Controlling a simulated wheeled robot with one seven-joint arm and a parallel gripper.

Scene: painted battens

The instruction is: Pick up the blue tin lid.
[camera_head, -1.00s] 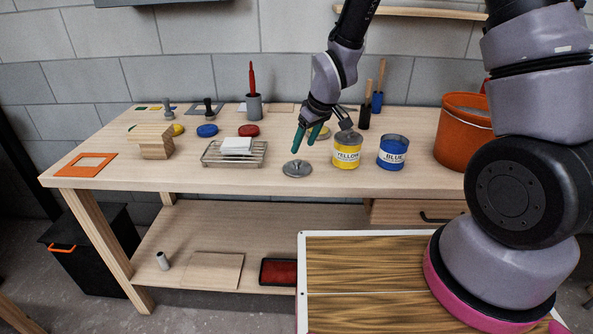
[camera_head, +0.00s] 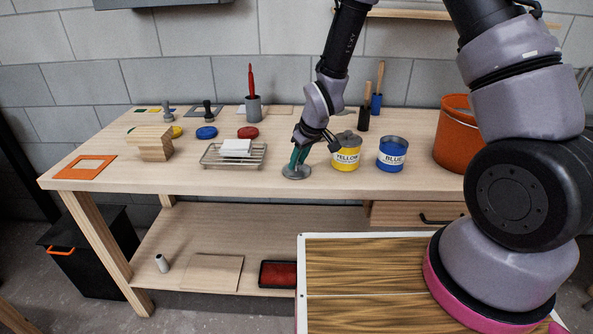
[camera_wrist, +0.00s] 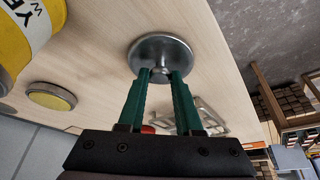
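A round grey metal lid (camera_head: 297,173) with a small knob lies flat on the workbench, left of the yellow tin (camera_head: 347,154); its top also shows in the wrist view (camera_wrist: 160,50). No blue shows on it. The blue tin (camera_head: 391,154) stands to the right of the yellow tin, and its top looks open. My gripper (camera_head: 295,164) points down at the lid. In the wrist view its green fingers (camera_wrist: 160,74) are on either side of the knob, with a narrow gap showing. Whether they touch it is hard to tell.
A wire rack (camera_head: 210,159) with a white block stands left of the lid. A blue disc (camera_head: 207,132) and a red disc (camera_head: 248,132) lie farther back. An orange bucket (camera_head: 457,140) stands at the right. The bench front is clear.

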